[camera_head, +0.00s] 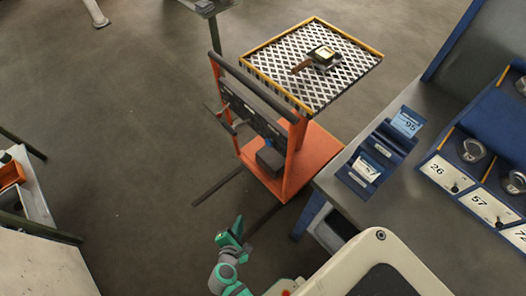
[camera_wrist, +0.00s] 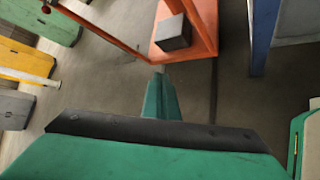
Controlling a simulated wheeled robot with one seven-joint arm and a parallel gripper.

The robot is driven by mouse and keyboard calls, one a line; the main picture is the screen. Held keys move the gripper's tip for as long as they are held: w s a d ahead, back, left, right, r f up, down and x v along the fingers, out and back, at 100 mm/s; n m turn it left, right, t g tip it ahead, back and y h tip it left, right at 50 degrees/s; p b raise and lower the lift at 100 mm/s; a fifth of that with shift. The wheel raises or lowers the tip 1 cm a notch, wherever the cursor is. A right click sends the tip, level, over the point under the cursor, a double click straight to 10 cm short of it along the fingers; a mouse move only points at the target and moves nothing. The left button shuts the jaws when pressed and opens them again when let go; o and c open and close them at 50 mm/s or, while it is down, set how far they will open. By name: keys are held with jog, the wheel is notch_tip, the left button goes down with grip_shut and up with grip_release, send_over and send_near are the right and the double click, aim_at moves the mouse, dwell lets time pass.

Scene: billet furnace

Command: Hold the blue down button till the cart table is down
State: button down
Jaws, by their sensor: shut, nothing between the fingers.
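The orange cart (camera_head: 303,165) stands upright in the middle of the head view, with its mesh table (camera_head: 285,68) raised well above its orange base. A dark panel (camera_head: 250,115) is on the cart's frame below the black handle. A small blue spot (camera_head: 268,143) shows low on this panel; it may be the blue down button, but it is too small to be sure. My teal gripper (camera_head: 238,232) is shut and empty, in front of and below the cart, apart from it. In the wrist view its fingers (camera_wrist: 161,92) point toward the cart's orange base (camera_wrist: 190,42).
A small block with a brown handle (camera_head: 323,57) lies on the mesh table. A grey workbench (camera_head: 385,200) with blue holders (camera_head: 375,160) and numbered bins stands close at the cart's right. Another bench (camera_head: 40,255) is at the lower left. Floor left of the cart is open.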

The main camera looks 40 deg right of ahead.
aim_at(270, 146)
jog(key=w+d+r+n+g+h, duration=0.1)
jog(key=w+d+r+g+h, duration=0.2)
jog(key=w+r+h, duration=0.2)
jog(key=w+d+r+n+g+h, duration=0.1)
jog(key=w+d+r+g+h, duration=0.2)
jog(key=r, duration=0.8)
jog(key=w+h, duration=0.2)
jog(key=w, duration=0.1)
jog(key=shift+d+n, duration=0.3)
jog(key=shift+d, duration=0.1)
jog(key=shift+r, duration=0.1)
jog(key=d, duration=0.9)
jog(key=w+d, duration=0.1)
jog(key=d, duration=0.4)
